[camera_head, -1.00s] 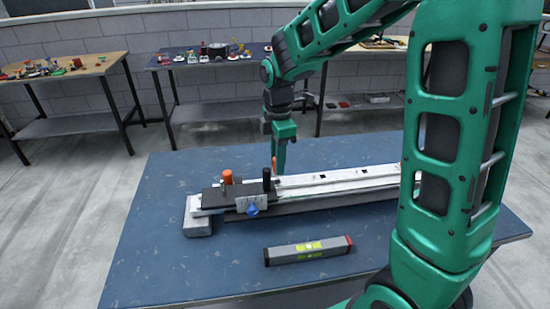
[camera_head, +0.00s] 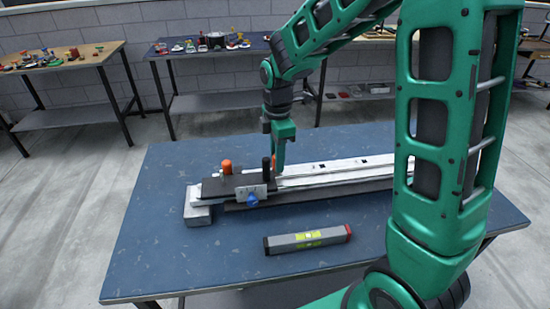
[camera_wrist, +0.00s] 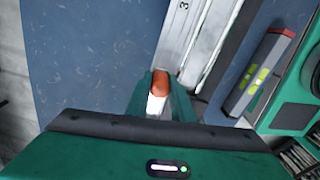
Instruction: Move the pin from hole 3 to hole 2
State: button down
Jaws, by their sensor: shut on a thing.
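My gripper (camera_head: 280,165) is over the left part of the long white rail (camera_head: 345,177), just beyond the black knob in the head view. In the wrist view, my gripper (camera_wrist: 160,92) is shut on the pin (camera_wrist: 161,85), which has an orange-red end and a whitish part below. Two dark square holes show on the rail right of my gripper. I cannot tell whether the pin touches the rail.
A dark block (camera_head: 240,183) with an orange knob (camera_head: 226,167), a black knob (camera_head: 266,168) and a blue knob (camera_head: 252,200) sits on the rail's left end. A grey level (camera_head: 308,240) lies in front. The blue table (camera_head: 160,240) is clear at left.

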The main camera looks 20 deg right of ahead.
jog(key=c, duration=1.5)
grip_release()
jog(key=shift+o, duration=0.2)
notch_tip(320, 180, up, 11)
jog(key=shift+f, duration=0.15)
jog(key=s+d+m, duration=1.2)
jog(key=s+d, duration=0.1)
jog(key=s, duration=0.1)
jog(key=s+d+f+m, duration=0.1)
jog(key=s+d+m, duration=0.1)
jog(key=s+m, duration=0.4)
jog(key=s+d+f+m, duration=0.2)
jog(key=s+m, duration=0.4)
jog(key=s, duration=0.2)
jog(key=shift+s+f, duration=0.15)
jog(key=shift+f, duration=0.05)
